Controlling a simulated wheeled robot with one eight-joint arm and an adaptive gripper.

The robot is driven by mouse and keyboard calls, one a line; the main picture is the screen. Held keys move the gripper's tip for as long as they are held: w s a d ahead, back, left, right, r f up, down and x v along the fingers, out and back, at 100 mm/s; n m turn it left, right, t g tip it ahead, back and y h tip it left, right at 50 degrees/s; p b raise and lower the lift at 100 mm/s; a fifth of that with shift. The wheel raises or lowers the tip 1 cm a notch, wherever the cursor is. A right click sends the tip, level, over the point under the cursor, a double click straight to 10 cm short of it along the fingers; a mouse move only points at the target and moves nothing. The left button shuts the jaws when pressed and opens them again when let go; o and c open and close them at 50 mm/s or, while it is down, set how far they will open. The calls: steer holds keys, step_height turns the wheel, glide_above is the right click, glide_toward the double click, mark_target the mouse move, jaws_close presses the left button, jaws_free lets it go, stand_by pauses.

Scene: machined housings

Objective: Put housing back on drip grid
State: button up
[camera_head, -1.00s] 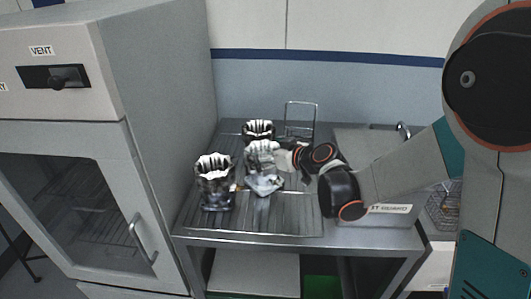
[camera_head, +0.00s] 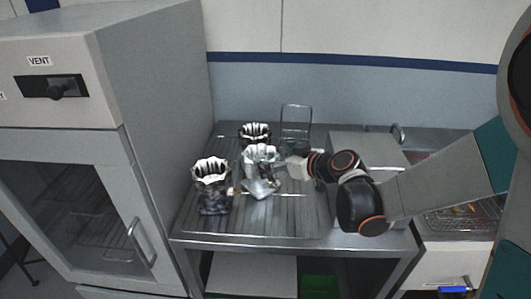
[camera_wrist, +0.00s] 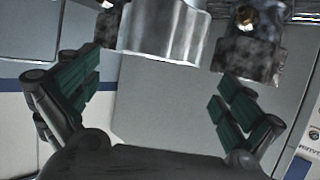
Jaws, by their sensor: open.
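A bright housing (camera_wrist: 165,30) lies beyond the fingertips at the top edge, partly cut off. A darker housing (camera_wrist: 248,50) shows at its right.
A grey box (camera_head: 365,150) is right of the grid, behind my arm. The tall cabinet (camera_head: 155,110) bounds the left side. The front right of the grid is bare.

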steer(key=s+d+r+m+g+h, duration=0.1)
steer(key=s+d+m+h, duration=0.2)
steer(key=s+d, duration=0.3)
steer(key=s+d+r+m+g+h, duration=0.1)
steer(key=s+d, duration=0.5)
steer(key=s, duration=0.6)
steer(key=s+d+r+m+g+h+p, duration=0.1)
steer(key=s+d+r+m+h, duration=0.2)
steer(key=s+d, duration=0.4)
steer(key=shift+s+m+h, duration=0.8)
steer(key=shift+s+h, duration=0.3)
steer(key=shift+s, duration=0.15)
steer(key=shift+a, duration=0.1)
